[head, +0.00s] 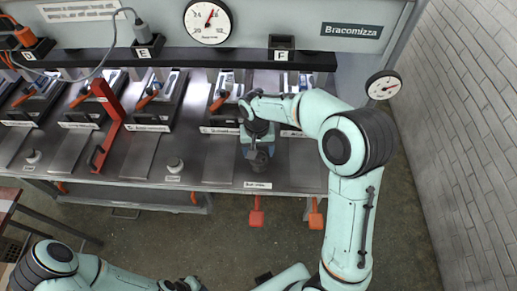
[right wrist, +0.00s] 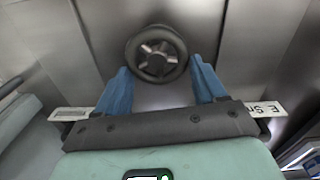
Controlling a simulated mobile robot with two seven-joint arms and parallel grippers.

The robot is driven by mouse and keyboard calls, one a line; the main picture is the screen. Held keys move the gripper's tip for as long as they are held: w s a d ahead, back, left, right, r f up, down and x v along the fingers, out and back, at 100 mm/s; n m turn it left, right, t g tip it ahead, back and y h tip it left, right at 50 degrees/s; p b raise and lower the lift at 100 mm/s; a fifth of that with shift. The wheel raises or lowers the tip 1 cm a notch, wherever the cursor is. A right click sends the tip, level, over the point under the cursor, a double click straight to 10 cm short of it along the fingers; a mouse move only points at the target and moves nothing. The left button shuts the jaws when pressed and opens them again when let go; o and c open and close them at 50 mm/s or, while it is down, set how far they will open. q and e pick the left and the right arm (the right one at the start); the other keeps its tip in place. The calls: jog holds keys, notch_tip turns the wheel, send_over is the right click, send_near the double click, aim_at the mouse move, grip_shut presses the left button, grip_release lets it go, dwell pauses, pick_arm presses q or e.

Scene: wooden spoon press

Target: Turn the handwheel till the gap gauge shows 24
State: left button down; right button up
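The handwheel (right wrist: 157,55) is dark and round with metallic spokes. In the right wrist view it sits between and just beyond the blue fingertips of my right gripper (right wrist: 160,66). The fingers are apart, and I cannot tell whether they touch the rim. In the head view the right gripper (head: 256,147) is over the bench front, with a dark round part, likely the wheel (head: 258,161), below it. A large white dial (head: 208,20) with a red needle is at the top. A smaller dial (head: 383,85) is at the right. I cannot tell which is the gap gauge. My left arm's end is cut off at the bottom edge.
The steel bench (head: 220,160) carries several stations with orange-handled levers and a red bracket (head: 110,115). Small knobs (head: 174,164) stand along its front. Orange pedals (head: 257,217) hang below. A brick wall (head: 470,120) is at the right. The floor in front is mostly clear.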

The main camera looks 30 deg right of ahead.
pick_arm(q)
jog(key=shift+f, duration=0.1)
pick_arm(e)
jog(key=m, duration=0.3)
jog(key=shift+s+d+b, duration=0.15)
jog(key=shift+d+b, duration=0.05)
jog(key=shift+b, duration=0.1)
jog(key=m, duration=0.3)
jog(key=shift+s+d+m, duration=0.15)
jog(key=shift+d+m, duration=0.05)
jog(key=shift+m, duration=0.2)
jog(key=m, duration=0.3)
jog(key=shift+s+d+b, duration=0.1)
jog(key=shift+s+b, duration=0.15)
jog(key=shift+b, duration=0.05)
pick_arm(q)
jog(key=shift+s+f, duration=0.65)
jog(key=shift+f, duration=0.1)
pick_arm(e)
jog(key=shift+s+m, duration=0.2)
jog(key=shift+m, duration=1.9)
jog(key=o, duration=0.7)
